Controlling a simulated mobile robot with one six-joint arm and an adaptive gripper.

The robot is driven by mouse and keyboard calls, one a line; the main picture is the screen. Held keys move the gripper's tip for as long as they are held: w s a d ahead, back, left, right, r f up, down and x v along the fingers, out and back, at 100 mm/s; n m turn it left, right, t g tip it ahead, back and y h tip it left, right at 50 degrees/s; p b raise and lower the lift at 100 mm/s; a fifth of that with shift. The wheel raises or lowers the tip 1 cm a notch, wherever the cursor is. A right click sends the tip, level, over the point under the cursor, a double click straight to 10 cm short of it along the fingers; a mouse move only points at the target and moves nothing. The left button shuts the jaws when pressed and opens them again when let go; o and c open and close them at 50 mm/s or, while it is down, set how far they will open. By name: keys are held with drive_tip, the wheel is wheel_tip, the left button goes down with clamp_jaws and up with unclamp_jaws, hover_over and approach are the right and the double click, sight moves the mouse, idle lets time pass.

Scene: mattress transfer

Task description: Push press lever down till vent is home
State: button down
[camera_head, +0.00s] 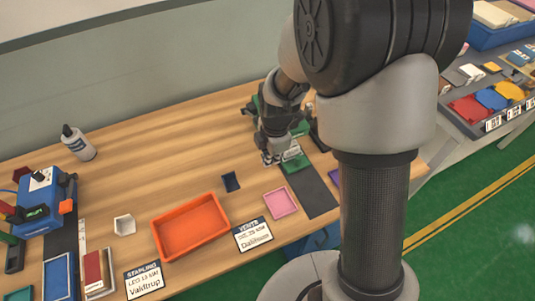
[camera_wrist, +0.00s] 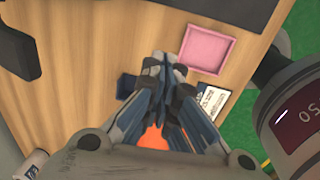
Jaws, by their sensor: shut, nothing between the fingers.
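My gripper (camera_head: 270,158) points down over the back right of the wooden table, beside a green and black device that looks like the press (camera_head: 295,162). My arm and gripper hide much of it, and I cannot make out its lever or the vent for certain. In the wrist view my gripper (camera_wrist: 160,62) is shut, with its fingertips together and nothing between them. A black part (camera_wrist: 18,52) at the left edge there may belong to the press. I cannot tell whether my gripper touches anything.
An orange tray (camera_head: 190,228), a pink tray (camera_head: 281,204), a small dark blue piece (camera_head: 231,181) and label cards (camera_head: 253,235) lie toward the front. A blue device (camera_head: 42,200) and a bottle (camera_head: 77,142) stand at left. The table's middle is clear.

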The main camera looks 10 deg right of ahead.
drive_tip(key=shift+s+d+r, duration=0.15)
drive_tip(key=shift+s+r, duration=0.5)
drive_tip(key=shift+r, duration=0.1)
drive_tip(key=s+d+r+m+t, duration=0.1)
drive_tip(key=s+r+m+t, duration=0.2)
drive_tip(key=s+r+m, duration=1.6)
drive_tip(key=shift+s+d+r+m, duration=0.15)
drive_tip(key=shift+s+r+m, duration=0.25)
drive_tip(key=shift+r+m, duration=0.25)
